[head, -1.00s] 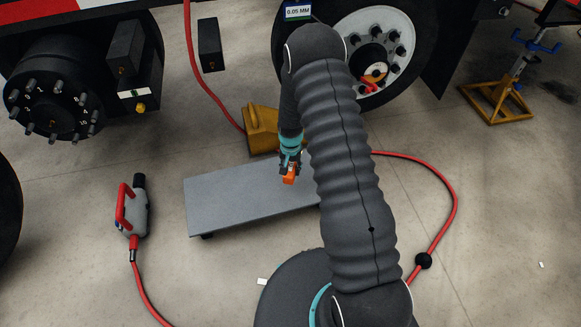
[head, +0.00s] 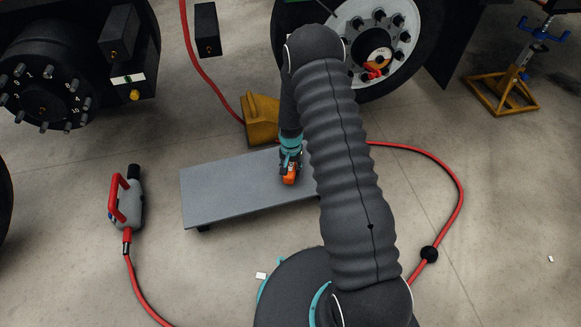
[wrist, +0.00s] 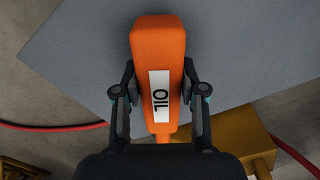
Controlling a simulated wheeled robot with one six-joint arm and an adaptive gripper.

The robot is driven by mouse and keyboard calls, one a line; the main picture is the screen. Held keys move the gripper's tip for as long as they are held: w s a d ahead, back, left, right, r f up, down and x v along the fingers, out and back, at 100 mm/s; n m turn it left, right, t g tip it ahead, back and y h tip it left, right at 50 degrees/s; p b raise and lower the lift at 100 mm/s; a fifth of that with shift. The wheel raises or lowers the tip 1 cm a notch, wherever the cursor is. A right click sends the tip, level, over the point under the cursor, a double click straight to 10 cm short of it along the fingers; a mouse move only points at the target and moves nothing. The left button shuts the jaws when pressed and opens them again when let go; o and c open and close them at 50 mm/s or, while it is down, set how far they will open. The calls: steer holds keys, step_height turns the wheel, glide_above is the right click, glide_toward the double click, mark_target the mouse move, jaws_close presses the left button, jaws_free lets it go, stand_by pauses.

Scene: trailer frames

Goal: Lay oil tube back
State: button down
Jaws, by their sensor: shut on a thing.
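The orange oil tube (wrist: 158,45) has a white label reading OIL. My gripper (wrist: 158,80) is shut on it, with one finger on each side. In the head view the oil tube (head: 290,174) is at the end of my gripper (head: 290,163), low over the right part of the grey low platform (head: 225,195). I cannot tell whether the tube touches the platform. The platform's surface also fills much of the wrist view (wrist: 245,50). My arm hides the platform's right end in the head view.
A yellow wheel chock (head: 261,117) stands behind the platform, near a wheel (head: 375,38). A red hose (head: 459,200) curves on the floor to the right. A grey tool with a red handle (head: 128,205) lies on the left. A yellow jack stand (head: 503,92) is at the right.

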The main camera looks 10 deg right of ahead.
steer(key=shift+f, duration=0.4)
steer(key=shift+f+b, duration=0.4)
steer(key=shift+b, duration=0.1)
steer(key=c, duration=0.6)
jaws_free()
step_height(320, 180, up, 12)
steer(key=shift+s, duration=0.1)
